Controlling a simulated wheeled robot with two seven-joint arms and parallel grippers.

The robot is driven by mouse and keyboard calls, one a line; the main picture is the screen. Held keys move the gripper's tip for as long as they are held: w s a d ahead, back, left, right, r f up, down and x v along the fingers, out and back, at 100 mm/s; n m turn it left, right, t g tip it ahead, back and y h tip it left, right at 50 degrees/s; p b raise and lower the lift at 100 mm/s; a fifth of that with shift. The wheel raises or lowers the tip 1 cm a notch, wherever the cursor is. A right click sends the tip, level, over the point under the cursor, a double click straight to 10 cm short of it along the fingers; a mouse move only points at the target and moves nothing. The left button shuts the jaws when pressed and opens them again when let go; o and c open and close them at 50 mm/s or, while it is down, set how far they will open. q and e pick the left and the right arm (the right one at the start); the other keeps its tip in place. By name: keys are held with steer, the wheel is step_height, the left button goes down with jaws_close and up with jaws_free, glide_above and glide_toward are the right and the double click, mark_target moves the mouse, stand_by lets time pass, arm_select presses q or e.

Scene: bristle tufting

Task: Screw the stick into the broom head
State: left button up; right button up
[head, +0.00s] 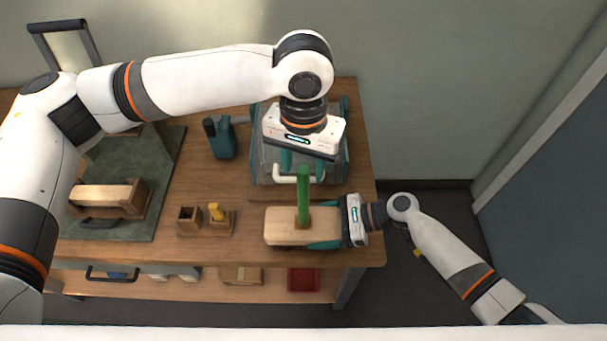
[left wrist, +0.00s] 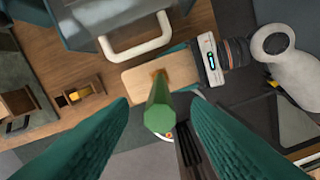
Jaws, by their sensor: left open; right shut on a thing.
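The broom head (head: 280,226) is a pale wooden block near the table's front right edge. My right gripper (head: 325,228) is shut on its right end from the side. The green stick (head: 303,195) stands roughly upright in the block's middle; how deep it sits cannot be told. My left gripper (head: 300,165) is above the stick, pointing down. In the left wrist view its teal fingers (left wrist: 160,125) are open, one on each side of the stick's top (left wrist: 159,118), with gaps to both. The broom head (left wrist: 150,78) also shows there, its underside hidden.
A clear bin (head: 262,160) with a white handle (head: 297,179) stands just behind the broom head. A small wooden holder (head: 205,220) with a yellow piece, a teal tool (head: 221,140) and a green mat (head: 135,225) with a wooden caddy (head: 112,195) lie left.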

arm_select(q)
step_height(320, 180, up, 7)
arm_select(e)
steer(key=o, duration=1.9)
arm_select(q)
steer(key=shift+f+b, duration=0.8)
arm_select(e)
steer(key=v, duration=1)
steer(key=shift+d+r, duration=0.1)
steer(key=shift+d, duration=0.2)
steer(key=shift+d+r, duration=0.4)
steer(key=shift+d, duration=0.2)
steer(key=shift+d, duration=0.1)
